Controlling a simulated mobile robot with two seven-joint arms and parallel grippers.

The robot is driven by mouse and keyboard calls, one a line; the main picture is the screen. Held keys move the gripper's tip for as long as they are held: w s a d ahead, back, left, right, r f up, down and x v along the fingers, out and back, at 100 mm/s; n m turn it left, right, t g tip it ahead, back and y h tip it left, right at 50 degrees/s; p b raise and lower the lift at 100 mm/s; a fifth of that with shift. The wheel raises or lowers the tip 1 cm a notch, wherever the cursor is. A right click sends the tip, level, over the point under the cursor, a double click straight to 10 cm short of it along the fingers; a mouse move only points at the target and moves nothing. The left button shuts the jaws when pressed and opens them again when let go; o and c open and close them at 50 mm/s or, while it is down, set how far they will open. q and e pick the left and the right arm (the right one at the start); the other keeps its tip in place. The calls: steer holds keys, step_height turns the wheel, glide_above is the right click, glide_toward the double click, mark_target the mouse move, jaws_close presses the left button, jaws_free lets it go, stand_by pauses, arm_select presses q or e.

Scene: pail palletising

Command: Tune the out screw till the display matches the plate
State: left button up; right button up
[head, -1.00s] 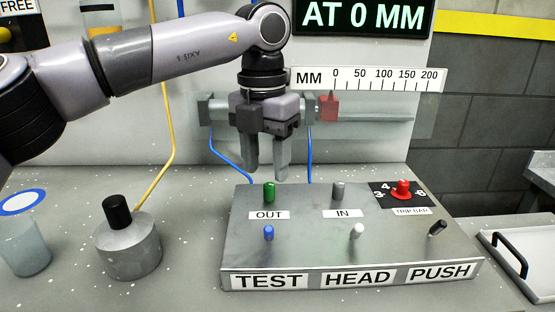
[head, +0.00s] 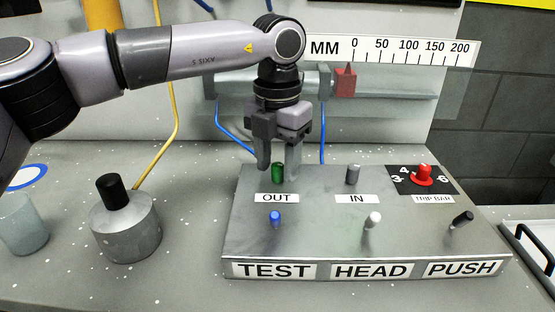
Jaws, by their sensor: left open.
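The green out screw (head: 278,174) stands upright at the back left of the metal control box (head: 310,243), above the OUT label (head: 277,198). My left gripper (head: 279,170) is open and points down, with its fingers around or just behind the green screw; I cannot tell if they touch it. The display is out of view above the picture. The scale plate (head: 400,50), marked MM from 0 to 200, is on the back wall. A red pointer block (head: 345,81) sits near its 0 mark. My right gripper is not in view.
The box also bears a grey IN screw (head: 352,174), a red trip bar knob (head: 424,174), and blue (head: 275,219), white (head: 373,220) and black (head: 462,219) levers. A black-topped metal cylinder (head: 125,228) and a cup (head: 22,227) stand left. A tray (head: 530,245) is at right.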

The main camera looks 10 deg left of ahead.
arm_select(q)
jaws_close()
steer(key=m+p, duration=0.2)
steer(key=m, duration=0.1)
steer(key=shift+r, duration=0.1)
steer(key=shift+m+p, duration=0.8)
steer(key=shift+m, duration=1.3)
